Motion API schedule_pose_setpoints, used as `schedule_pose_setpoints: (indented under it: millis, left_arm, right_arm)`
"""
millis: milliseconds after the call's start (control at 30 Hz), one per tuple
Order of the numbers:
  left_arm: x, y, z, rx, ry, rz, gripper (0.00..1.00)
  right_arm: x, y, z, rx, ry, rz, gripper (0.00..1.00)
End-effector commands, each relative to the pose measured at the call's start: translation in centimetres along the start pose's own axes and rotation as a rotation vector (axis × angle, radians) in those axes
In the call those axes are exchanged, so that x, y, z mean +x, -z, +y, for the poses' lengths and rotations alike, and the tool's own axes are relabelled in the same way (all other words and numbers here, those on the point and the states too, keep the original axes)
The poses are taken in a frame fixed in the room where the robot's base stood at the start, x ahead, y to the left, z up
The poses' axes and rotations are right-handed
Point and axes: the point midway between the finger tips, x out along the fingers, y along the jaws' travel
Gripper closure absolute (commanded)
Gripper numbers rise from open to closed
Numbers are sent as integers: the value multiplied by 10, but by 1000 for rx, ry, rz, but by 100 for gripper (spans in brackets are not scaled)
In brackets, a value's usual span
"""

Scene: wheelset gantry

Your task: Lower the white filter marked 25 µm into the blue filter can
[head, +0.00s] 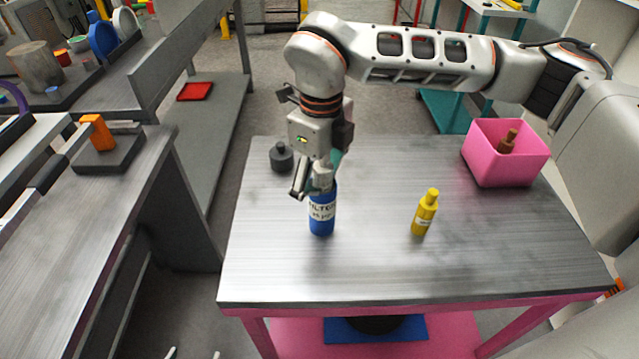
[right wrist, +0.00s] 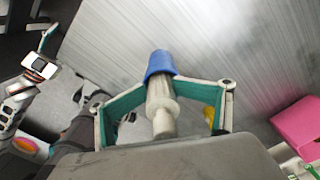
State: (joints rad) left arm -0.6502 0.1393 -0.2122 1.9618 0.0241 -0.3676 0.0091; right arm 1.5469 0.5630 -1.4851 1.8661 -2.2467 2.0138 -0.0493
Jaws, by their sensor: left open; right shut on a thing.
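The blue filter can (head: 321,222) stands upright on the metal table, with a white label reading FILTER and a smaller line. My right gripper (head: 314,186) is right above its mouth, pointing down. In the right wrist view the white filter (right wrist: 160,92) lies between the green-padded fingers of my right gripper (right wrist: 163,98), which is shut on it. The filter's far end meets the blue can (right wrist: 160,63) and seems lined up with it; how deep it sits I cannot tell. The 25 µm marking is not readable. My left gripper (head: 193,353) shows only two pale, parted fingertips at the bottom edge.
A yellow bottle (head: 425,213) stands right of the can. A dark round weight (head: 282,157) stands behind it to the left. A pink bin (head: 506,153) with a brown object is at the back right. The table's front is clear.

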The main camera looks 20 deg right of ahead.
Motion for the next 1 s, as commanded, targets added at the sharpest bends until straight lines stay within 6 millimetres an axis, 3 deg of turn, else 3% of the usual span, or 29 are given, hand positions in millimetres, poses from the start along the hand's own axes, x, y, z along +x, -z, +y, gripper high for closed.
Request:
schedule_pose_setpoints:
  millis: [100, 233, 700, 1000]
  left_arm:
    - [0, -2, 0, 2, 0, -3, 39]
    - [0, 0, 0, 2, 0, -1, 39]
    - [0, 1, 0, 1, 0, 1, 39]
    - [0, 1, 0, 1, 0, 2, 39]
  right_arm:
    - [2, 2, -2, 4, 1, 7, 56]
    - [-12, 1, -2, 5, 4, 4, 56]
    - [-102, -1, 1, 0, 3, -1, 56]
    - [-120, -1, 1, -1, 0, 1, 56]
